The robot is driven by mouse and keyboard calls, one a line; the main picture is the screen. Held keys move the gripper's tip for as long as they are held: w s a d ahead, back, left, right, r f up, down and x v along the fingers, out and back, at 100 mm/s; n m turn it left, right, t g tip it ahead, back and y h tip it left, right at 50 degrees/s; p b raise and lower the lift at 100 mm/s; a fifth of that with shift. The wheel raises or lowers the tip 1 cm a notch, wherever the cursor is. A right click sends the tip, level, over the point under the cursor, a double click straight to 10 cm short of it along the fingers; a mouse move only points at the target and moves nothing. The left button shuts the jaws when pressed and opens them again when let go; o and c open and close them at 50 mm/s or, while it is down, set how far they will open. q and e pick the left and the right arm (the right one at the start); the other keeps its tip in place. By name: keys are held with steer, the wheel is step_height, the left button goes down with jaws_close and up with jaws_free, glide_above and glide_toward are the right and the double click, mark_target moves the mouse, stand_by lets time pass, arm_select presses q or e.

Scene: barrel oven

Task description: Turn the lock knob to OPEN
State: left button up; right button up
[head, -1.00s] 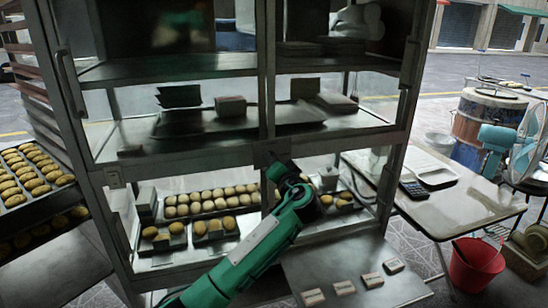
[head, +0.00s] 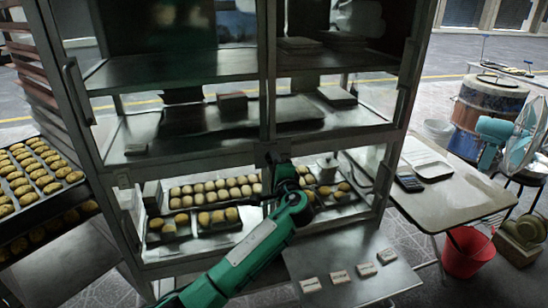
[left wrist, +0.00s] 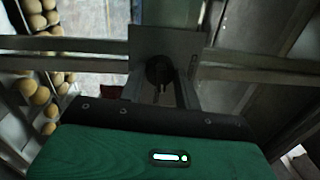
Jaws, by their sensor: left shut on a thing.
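The dark lock knob (left wrist: 159,70) sits on a square metal plate (left wrist: 168,42) at the middle frame of the glass-fronted cabinet (head: 266,105). My left gripper (head: 279,163) reaches up to this plate from below in the head view. It is shut on the knob, and the knob shows just ahead of my green wrist in the left wrist view. The gripper and arm hide most of the knob in the head view, and no OPEN mark can be read. My right gripper is not in view.
Trays of round buns (head: 215,190) lie on the cabinet's lower shelf behind my arm. A steel table (head: 350,265) with small labelled blocks stands in front. A side table (head: 450,195) and a red bucket (head: 467,252) are at the right. A bun rack (head: 35,170) stands left.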

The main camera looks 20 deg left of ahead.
arm_select(q)
steer(key=shift+m+p, duration=0.55)
steer(key=shift+m, duration=0.35)
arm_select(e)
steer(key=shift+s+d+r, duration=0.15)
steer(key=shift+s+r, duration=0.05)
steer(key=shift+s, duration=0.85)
arm_select(q)
steer(key=o, duration=1)
steer(key=b+v, duration=0.2)
steer(key=v, duration=1.2)
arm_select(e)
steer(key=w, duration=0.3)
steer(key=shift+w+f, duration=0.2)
